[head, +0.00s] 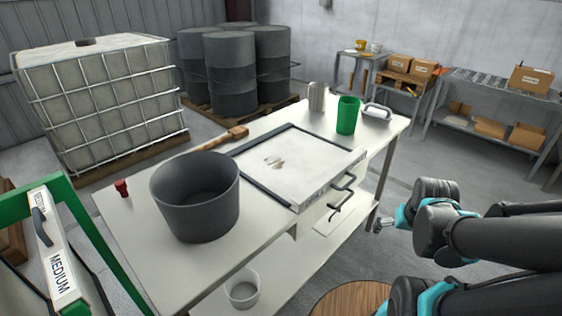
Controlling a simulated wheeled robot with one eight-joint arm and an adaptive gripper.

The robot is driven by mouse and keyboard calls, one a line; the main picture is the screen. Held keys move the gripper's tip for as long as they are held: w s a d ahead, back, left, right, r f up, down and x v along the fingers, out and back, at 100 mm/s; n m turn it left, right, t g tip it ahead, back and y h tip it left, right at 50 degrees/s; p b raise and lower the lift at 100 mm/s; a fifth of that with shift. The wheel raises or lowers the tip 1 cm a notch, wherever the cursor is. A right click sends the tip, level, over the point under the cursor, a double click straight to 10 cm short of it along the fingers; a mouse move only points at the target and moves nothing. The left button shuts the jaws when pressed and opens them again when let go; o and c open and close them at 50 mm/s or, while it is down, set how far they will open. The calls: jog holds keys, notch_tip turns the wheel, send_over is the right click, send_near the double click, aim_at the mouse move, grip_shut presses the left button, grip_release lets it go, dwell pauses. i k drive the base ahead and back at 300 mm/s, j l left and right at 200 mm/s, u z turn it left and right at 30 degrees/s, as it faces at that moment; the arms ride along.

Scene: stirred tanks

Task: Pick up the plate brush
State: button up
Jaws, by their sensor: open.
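A white block with a grey loop handle (377,112), which looks like the plate brush, lies at the far right end of the white table (120,232). It is just right of a green cup (348,115), with a small gap between them. My gripper (381,224) is at the lower right, beyond the table's right side and well apart from the brush. It is small in view and looks open and empty, partly hidden by my wrist.
On the table stand a dark pot (197,205), a framed plate (300,160) with brown stains, a wooden mallet (215,141), a grey cup (317,97) and a red item (122,188). A green rack (92,240) stands at left.

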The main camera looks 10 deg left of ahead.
aim_at(374, 115)
jog(key=i+l, duration=0.5)
jog(key=i+l+u, duration=0.1)
jog(key=i+l, duration=0.4)
jog(key=l, duration=0.15)
jog(key=i+l, duration=0.45)
jog(key=l, duration=0.15)
jog(key=i+l, duration=0.5)
jog(key=l, duration=0.15)
jog(key=j+u, duration=0.05)
